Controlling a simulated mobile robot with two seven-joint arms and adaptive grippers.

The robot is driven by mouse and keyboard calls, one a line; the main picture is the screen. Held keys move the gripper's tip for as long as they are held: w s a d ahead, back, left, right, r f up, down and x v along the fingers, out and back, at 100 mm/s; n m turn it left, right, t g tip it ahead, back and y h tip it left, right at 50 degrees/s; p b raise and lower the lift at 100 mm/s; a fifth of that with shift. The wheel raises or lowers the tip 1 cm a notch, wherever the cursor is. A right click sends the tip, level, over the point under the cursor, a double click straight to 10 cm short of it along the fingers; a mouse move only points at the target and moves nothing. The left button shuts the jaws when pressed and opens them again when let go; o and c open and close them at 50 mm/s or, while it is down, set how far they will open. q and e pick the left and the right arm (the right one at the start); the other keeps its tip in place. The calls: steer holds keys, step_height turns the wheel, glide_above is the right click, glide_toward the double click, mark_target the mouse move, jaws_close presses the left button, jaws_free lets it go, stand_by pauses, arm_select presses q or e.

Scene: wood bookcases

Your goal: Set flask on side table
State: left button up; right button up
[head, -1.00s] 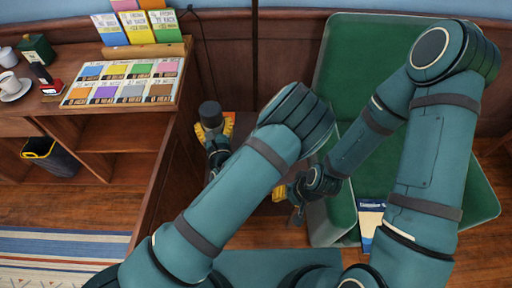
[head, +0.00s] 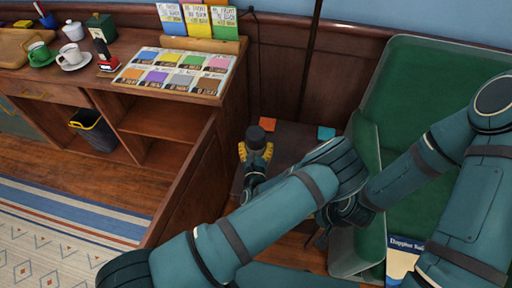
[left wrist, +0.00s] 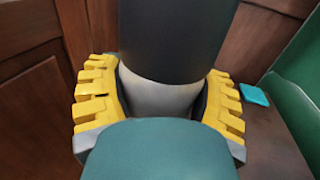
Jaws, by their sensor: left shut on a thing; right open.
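The flask has a black upper part (head: 255,134) and a pale grey lower part. In the left wrist view the flask (left wrist: 172,40) stands between the yellow fingers. My left gripper (head: 256,153) is shut on it, over the dark brown side table (head: 294,137). I cannot tell whether its base touches the tabletop; the gripper and wrist hide it. The side table also shows in the left wrist view (left wrist: 277,140). My right gripper (head: 320,238) is open near the armchair's left side, mostly hidden by my arms.
An orange coaster (head: 267,125) and a teal coaster (head: 326,133) lie at the table's far edge. A green armchair (head: 420,85) stands to the right. A wooden bookcase (head: 190,165) stands to the left. Tabletop between the coasters is clear.

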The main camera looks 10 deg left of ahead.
arm_select(q)
steer(key=shift+r, duration=0.1)
steer(key=o, duration=1.3)
steer(key=shift+s, duration=0.2)
steer(key=s, duration=0.3)
steer(key=s+d+p, duration=0.1)
steer(key=s, duration=0.3)
steer(key=s+d, duration=0.1)
steer(key=s, duration=0.3)
steer(key=shift+s+d+p, duration=0.2)
steer(key=shift+s+p, duration=0.05)
steer(key=shift+p, duration=0.15)
